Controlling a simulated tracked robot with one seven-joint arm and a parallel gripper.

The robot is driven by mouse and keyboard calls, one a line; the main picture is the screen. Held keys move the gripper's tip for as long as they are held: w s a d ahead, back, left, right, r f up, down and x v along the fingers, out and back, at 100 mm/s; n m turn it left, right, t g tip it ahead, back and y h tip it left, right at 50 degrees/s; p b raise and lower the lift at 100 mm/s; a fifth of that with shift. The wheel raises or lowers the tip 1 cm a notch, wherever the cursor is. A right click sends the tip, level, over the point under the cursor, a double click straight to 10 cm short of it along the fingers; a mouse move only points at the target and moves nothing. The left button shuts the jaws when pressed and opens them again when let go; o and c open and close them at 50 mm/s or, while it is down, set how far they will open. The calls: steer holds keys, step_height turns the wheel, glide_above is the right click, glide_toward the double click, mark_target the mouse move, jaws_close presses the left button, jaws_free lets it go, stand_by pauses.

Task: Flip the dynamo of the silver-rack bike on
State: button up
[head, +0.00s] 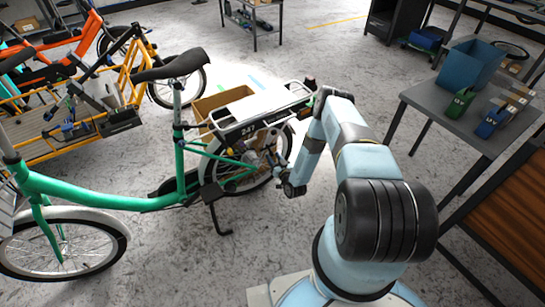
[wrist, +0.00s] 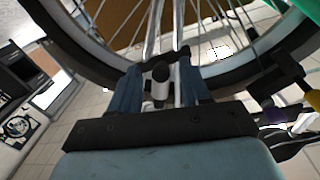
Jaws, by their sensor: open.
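The green bike (head: 110,199) stands on its kickstand, with a pale silver rack (head: 262,103) over its rear wheel (head: 243,180). My gripper (head: 290,187) is low beside that wheel. In the wrist view my gripper (wrist: 159,68) is open, one finger on each side of a small dynamo (wrist: 161,90) with a dark cap and a silver body. The tyre (wrist: 235,70) and spokes show just behind it. I cannot tell whether the fingers touch the dynamo, or whether the dynamo touches the tyre. In the head view the dynamo is not clear to make out.
An orange-yellow cargo bike (head: 65,150) stands at the left behind the green bike. A cardboard box (head: 207,104) is behind the rack. A grey table (head: 455,122) at the right holds a blue bin (head: 470,65) and small boxes. Floor between bike and table is partly clear.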

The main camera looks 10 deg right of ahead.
steer(key=shift+x, duration=0.85)
jaws_close()
steer(key=shift+d, duration=0.1)
